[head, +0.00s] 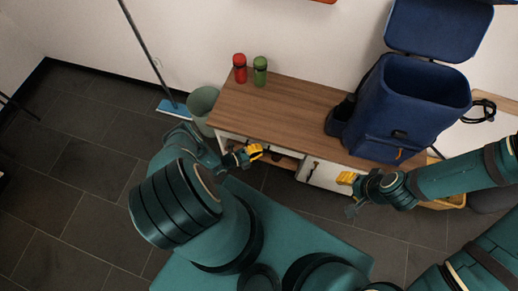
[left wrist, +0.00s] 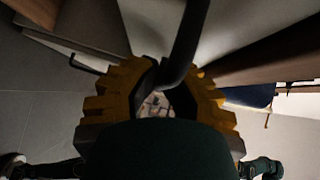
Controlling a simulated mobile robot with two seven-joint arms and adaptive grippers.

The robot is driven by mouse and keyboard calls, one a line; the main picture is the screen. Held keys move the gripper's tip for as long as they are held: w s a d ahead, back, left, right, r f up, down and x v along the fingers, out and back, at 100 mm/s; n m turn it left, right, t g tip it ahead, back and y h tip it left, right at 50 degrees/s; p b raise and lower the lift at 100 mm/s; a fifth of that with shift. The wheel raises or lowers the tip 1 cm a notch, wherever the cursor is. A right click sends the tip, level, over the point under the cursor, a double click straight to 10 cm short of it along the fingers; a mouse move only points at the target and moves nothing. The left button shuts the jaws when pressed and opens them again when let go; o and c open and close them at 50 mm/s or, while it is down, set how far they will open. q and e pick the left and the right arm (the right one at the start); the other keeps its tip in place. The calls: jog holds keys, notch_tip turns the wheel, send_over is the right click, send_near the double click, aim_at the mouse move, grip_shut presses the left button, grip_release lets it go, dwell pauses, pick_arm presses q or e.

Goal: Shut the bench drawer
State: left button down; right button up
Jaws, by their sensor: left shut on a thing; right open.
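The bench (head: 285,103) has a brown wooden top and a white front. My left gripper (head: 256,152) is at its front, left of the middle. In the left wrist view, this gripper (left wrist: 160,88) is shut on a dark bar handle (left wrist: 188,38), with yellow fingers on both sides. The drawer's front is largely hidden by my left arm and gripper, so how far it stands out cannot be told. A white front panel (head: 327,176) with a dark handle is further right. My right gripper (head: 346,179) is open and empty in front of the bench's right part.
A blue cooler bag (head: 385,115) with its lid up stands on the bench's right. A red bottle (head: 239,68) and a green bottle (head: 260,71) stand at the back left. A grey-green bin (head: 201,103) and a blue mop (head: 172,108) are left of the bench.

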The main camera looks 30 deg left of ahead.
pick_arm(q)
jog(key=c, duration=1.1)
grip_release()
jog(key=shift+w+a, duration=0.15)
jog(key=shift+o, duration=0.2)
jog(key=v, duration=1.2)
jog(key=w+d+r+m+g+h, duration=0.1)
jog(key=d+r+m+g, duration=0.5)
jog(key=m, duration=0.5)
jog(key=d+r+m+g+h, duration=0.1)
jog(key=d+r+m+g, duration=0.3)
jog(key=d+m+g, duration=0.65)
jog(key=d+r+m+t+y, duration=0.2)
jog(key=d+r+m+y, duration=0.1)
jog(key=r+m, duration=0.7)
jog(key=d+r+m+t+y, duration=0.2)
jog(key=r+m, duration=0.8)
jog(key=m, duration=0.6)
jog(key=shift+w+d+y, duration=0.35)
jog(key=shift+w+y, duration=0.05)
jog(key=shift+y, duration=0.4)
